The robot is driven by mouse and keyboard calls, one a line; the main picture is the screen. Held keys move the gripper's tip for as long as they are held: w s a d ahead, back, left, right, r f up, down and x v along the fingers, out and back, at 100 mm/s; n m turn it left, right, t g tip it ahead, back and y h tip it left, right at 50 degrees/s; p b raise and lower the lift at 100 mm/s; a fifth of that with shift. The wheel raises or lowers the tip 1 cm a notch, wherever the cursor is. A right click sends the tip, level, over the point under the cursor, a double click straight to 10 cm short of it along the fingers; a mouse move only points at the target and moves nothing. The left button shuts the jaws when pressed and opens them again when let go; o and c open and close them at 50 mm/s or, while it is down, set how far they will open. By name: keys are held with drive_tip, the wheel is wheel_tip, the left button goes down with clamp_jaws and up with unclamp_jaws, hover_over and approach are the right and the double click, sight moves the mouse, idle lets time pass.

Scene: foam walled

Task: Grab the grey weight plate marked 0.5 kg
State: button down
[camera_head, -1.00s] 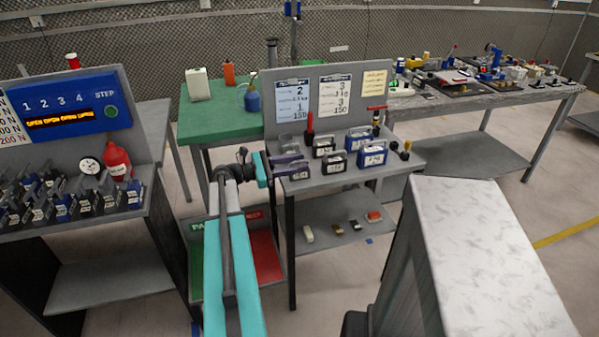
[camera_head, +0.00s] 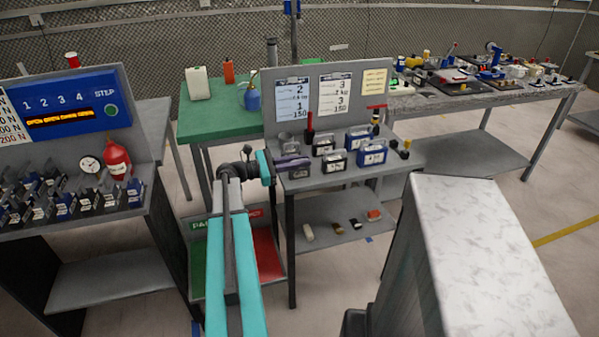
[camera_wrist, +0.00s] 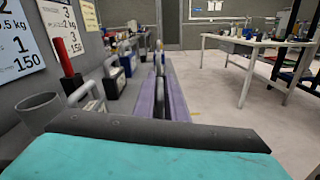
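Several block-shaped weights with handles stand on the grey stand's top (camera_head: 405,163) in the head view. Some are dark or grey, like the one in front (camera_head: 334,161), and some are blue (camera_head: 371,155). Their markings are too small to read, so I cannot tell which is 0.5 kg. My gripper (camera_head: 292,162) has purple fingers and reaches in from the left over the stand's front-left weights, partly covering them. In the wrist view the two long fingers (camera_wrist: 161,85) lie close together, with a narrow strip between them. I cannot tell whether they hold anything. Weights stand left of them.
An upright panel with printed cards (camera_head: 318,97) backs the stand. A red-handled tool (camera_head: 310,127) stands upright by the weights. A lower shelf (camera_head: 325,215) holds small parts. Green and red bins (camera_head: 266,258) sit below my arm. A pale-topped block (camera_head: 495,250) stands at front right.

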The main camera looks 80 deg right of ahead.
sight(301, 169)
drive_tip(key=shift+r, duration=0.2)
idle(0.5)
drive_tip(key=shift+r, duration=1.45)
drive_tip(key=shift+s+a+r+b, duration=0.1)
drive_tip(key=shift+a+r+b, duration=0.05)
drive_tip(key=shift+a+b, duration=0.15)
drive_tip(key=s+a+r+p, duration=0.1)
drive_tip(key=s+a, duration=0.4)
drive_tip(key=a, duration=0.7)
drive_tip(key=shift+r, duration=0.35)
drive_tip(key=shift+s+a+p, duration=0.1)
drive_tip(key=shift+s+p, duration=0.05)
drive_tip(key=shift+p, duration=0.75)
drive_tip(key=p, duration=0.2)
drive_tip(key=a+p, duration=0.1)
drive_tip(key=p, duration=0.2)
drive_tip(key=shift+s+a, duration=0.15)
drive_tip(key=shift+s, duration=0.1)
drive_tip(key=shift+s+a+f+p, duration=0.1)
drive_tip(key=shift+a+p, duration=0.2)
drive_tip(key=shift+p, duration=0.65)
